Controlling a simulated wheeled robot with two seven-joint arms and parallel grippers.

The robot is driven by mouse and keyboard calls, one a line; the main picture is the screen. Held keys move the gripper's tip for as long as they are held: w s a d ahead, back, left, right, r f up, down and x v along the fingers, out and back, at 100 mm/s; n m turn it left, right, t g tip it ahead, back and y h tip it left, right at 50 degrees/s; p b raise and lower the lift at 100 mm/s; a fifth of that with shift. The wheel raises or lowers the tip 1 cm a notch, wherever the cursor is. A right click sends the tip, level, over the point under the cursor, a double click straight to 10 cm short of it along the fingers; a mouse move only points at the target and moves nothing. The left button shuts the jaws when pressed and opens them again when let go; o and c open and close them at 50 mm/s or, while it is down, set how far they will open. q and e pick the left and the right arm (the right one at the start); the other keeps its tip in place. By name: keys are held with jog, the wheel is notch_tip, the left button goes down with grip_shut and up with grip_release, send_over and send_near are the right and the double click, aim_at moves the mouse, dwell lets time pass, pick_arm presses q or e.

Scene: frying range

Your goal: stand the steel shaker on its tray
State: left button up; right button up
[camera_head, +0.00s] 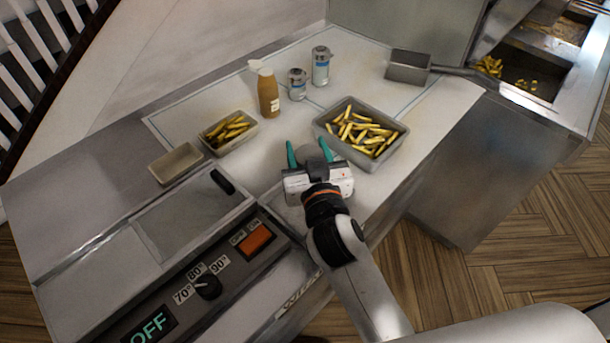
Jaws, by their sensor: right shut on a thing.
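My right gripper (309,150) is over the front part of the white worktop, its two teal fingers shut on a dark grey, rounded metal thing (314,160). This looks like the steel shaker; the gripper body hides most of it, so I cannot tell whether it touches the worktop. A small, empty, pale metal tray (176,164) lies to the left of the gripper, apart from it. Two silver containers with blue labels, a shorter one (297,84) and a taller one (321,67), stand upright at the back. My left gripper is not in view.
A large tray of fries (318,125) is close to the right of the gripper. A smaller tray of fries (217,151) is beside the empty tray. A control panel (208,287) is in front.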

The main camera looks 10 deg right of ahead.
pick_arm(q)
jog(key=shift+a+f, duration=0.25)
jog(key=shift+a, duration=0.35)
pick_arm(e)
jog(key=shift+a+f, duration=0.1)
jog(key=shift+f, duration=2.15)
jog(key=shift+f+b, duration=0.2)
jog(key=shift+b, duration=0.2)
jog(key=o, duration=1)
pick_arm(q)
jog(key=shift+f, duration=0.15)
